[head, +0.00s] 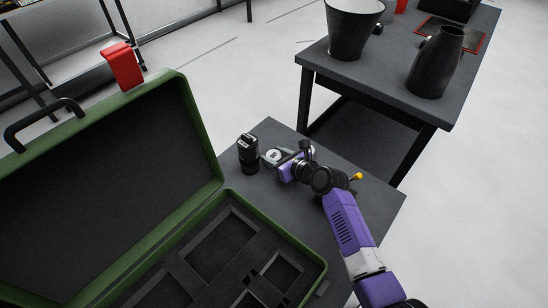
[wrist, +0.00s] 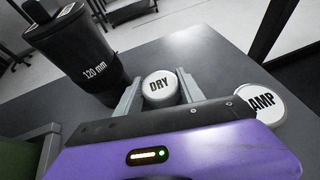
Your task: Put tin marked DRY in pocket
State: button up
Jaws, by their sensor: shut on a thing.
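The tin marked DRY (wrist: 158,86) is a small round tin with a white lid, seen in the wrist view between my two fingers. My gripper (wrist: 160,80) is shut on its sides.
A black cylinder marked 120 mm (wrist: 85,55) stands left of the held tin; the head view shows it too (head: 248,155). A tin marked AMP (wrist: 262,112) is close at the right. Another table (head: 400,75) with a bucket (head: 350,30) and dark vase (head: 435,65) stands behind.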

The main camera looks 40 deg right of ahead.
jog(key=o, duration=1.1)
jog(key=shift+c, duration=0.2)
